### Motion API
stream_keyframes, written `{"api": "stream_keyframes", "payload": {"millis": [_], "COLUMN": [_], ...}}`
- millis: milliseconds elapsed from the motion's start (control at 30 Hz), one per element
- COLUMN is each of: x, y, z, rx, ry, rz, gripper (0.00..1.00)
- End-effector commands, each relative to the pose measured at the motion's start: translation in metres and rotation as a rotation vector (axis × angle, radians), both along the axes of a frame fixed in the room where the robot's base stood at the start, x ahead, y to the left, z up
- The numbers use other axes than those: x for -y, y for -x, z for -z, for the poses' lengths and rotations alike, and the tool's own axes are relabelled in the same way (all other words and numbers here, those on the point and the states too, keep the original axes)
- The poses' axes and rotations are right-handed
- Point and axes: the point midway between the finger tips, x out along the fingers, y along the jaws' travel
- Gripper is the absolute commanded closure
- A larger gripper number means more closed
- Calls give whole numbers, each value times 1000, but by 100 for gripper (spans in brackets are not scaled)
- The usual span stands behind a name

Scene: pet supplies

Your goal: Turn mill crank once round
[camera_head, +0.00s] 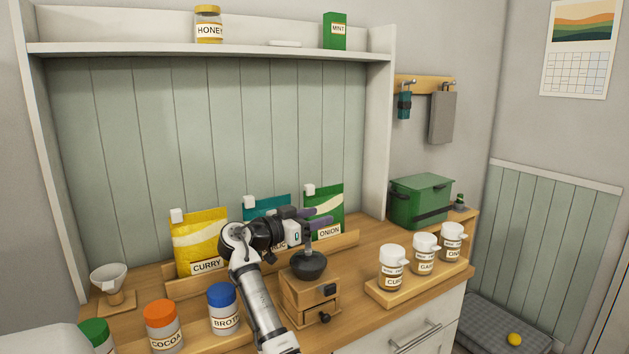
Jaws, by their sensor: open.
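The mill (300,297) is a wooden box with a small drawer and a dark bowl (309,268) on top. It stands on the counter right of my forearm. A grey upright piece (308,246), seemingly part of the crank, rises from the bowl. The rest of the crank cannot be made out. My gripper (326,216) is open, with its purple fingers pointing right, above the mill and in front of the onion bag (330,205). I see nothing held between the fingers. Whether they touch the crank cannot be told.
Curry (198,250) and teal bags stand behind my arm in a wooden rack. Lidded jars stand left, including broth (224,318) and cocoa (163,335). Several shaker jars stand on a wooden tray (381,298) to the right. A green box (418,205) sits behind them.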

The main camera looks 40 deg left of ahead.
Motion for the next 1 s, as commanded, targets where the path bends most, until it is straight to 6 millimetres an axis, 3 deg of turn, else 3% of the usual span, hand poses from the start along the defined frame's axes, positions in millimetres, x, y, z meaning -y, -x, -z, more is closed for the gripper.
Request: {"api": "stream_keyframes", "payload": {"millis": [600, 800, 1000], "x": [1, 0, 0], "y": [1, 0, 0], "z": [-142, -172, -184], "rx": [0, 0, -1], "ry": [-1, 0, 1], "rz": [0, 0, 0], "gripper": [52, 52, 52]}}
